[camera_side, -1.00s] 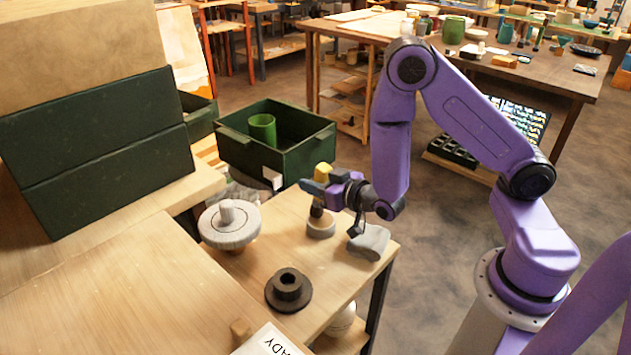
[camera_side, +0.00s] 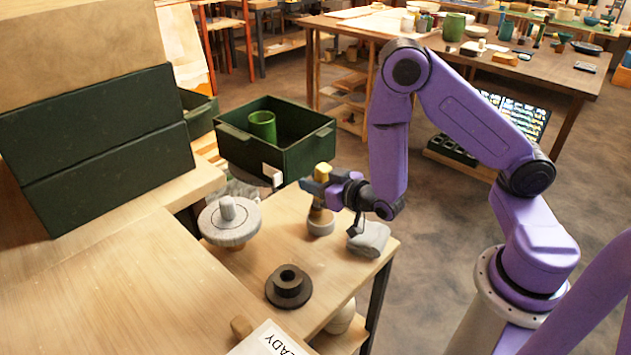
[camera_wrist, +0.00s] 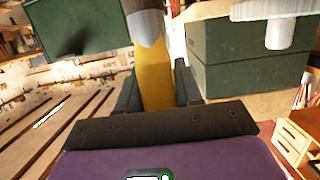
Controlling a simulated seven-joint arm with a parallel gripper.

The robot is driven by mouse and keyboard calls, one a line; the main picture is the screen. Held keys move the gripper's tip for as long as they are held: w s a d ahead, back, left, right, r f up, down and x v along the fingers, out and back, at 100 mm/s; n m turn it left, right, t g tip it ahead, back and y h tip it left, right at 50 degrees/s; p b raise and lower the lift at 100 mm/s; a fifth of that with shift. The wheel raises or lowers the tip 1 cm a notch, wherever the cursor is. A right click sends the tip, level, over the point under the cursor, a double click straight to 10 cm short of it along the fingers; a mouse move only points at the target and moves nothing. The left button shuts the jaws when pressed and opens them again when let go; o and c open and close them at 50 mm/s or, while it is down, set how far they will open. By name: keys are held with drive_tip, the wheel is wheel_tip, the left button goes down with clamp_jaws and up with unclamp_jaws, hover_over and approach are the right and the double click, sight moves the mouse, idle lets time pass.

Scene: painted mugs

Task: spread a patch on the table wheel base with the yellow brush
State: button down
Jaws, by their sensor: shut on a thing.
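My gripper (camera_side: 318,186) is shut on the yellow brush (camera_side: 322,171), which it holds roughly upright. In the wrist view the yellow handle (camera_wrist: 154,75) runs between the fingers to a grey collar; the far end is out of frame. The black flanged piece with a central hole (camera_side: 288,288), which looks like the wheel base, stands at the table front. A grey disc with an upright peg (camera_side: 229,222) stands behind it to the left.
A grey lump (camera_side: 369,240) lies near the table's right edge, beside the gripper. A green crate (camera_side: 300,160) with a green cup (camera_side: 262,125) stands behind. Dark green boxes (camera_side: 110,150) fill the left. Bare wood (camera_side: 262,262) lies around the black piece.

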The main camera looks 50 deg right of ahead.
drive_tip(key=shift+r, duration=3.5)
drive_tip(key=shift+a, duration=0.15)
drive_tip(key=s+a+g, duration=0.1)
drive_tip(key=s+a, duration=0.2)
drive_tip(key=a, duration=0.6)
drive_tip(key=s+a, duration=0.3)
drive_tip(key=a, duration=0.5)
drive_tip(key=shift+s+a+g, duration=0.25)
drive_tip(key=shift+a+g, duration=0.15)
